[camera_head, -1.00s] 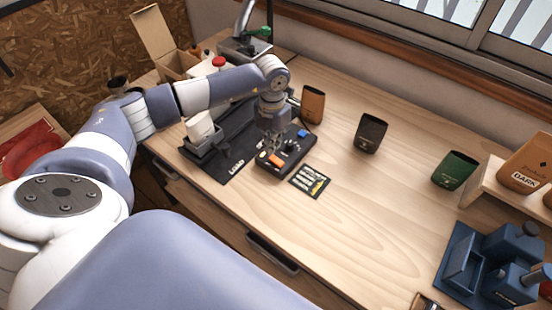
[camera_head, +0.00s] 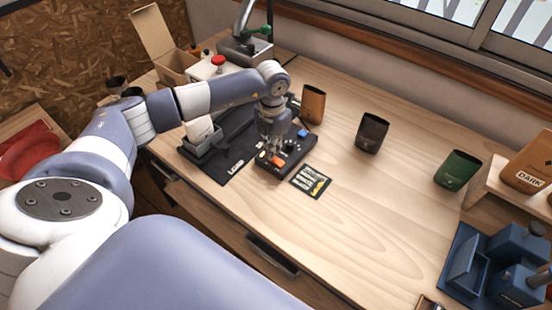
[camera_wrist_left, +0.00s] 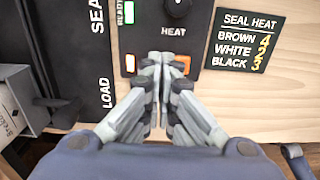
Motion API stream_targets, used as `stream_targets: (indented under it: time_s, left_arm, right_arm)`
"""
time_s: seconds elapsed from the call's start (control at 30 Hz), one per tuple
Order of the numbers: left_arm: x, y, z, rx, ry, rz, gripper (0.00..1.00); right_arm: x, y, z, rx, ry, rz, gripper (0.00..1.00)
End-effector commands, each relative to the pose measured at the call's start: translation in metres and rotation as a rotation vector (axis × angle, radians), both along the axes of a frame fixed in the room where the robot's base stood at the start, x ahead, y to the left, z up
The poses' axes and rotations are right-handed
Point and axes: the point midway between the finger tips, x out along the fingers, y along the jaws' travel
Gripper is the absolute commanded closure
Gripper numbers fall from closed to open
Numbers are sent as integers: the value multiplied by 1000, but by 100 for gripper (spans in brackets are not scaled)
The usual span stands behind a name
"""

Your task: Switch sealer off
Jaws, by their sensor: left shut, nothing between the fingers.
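The sealer's black control box (camera_head: 289,163) is on the bench, at the right end of the black sealer base (camera_head: 222,168). In the left wrist view its panel (camera_wrist_left: 150,40) shows a lit green READY window (camera_wrist_left: 128,12), a black HEAT knob (camera_wrist_left: 177,7) and a small pale light (camera_wrist_left: 130,63). An orange switch (camera_wrist_left: 182,64) is partly hidden by my fingers; it also shows in the head view (camera_head: 277,161). My left gripper (camera_head: 268,143) is shut and empty, pointing down at the panel. Its fingertips (camera_wrist_left: 161,60) overlap the switch's left side; contact cannot be told. My right gripper is not in view.
A SEAL HEAT card (camera_head: 312,181) lies beside the box. Brown (camera_head: 313,103), black (camera_head: 371,132) and green (camera_head: 457,169) bags stand behind and to the right. A white holder (camera_head: 200,133) stands left of the gripper. The bench's front middle is clear.

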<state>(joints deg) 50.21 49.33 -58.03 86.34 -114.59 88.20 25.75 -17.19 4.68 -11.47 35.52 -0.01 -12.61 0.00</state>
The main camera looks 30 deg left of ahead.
Motion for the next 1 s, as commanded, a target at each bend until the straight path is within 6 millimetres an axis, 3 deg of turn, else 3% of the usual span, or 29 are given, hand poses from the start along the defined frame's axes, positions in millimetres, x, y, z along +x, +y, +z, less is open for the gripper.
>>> stream_targets:
  time_s: [1.0]
  left_arm:
    - [0,0,-6,0,0,0,100]
  right_arm:
    - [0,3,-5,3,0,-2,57]
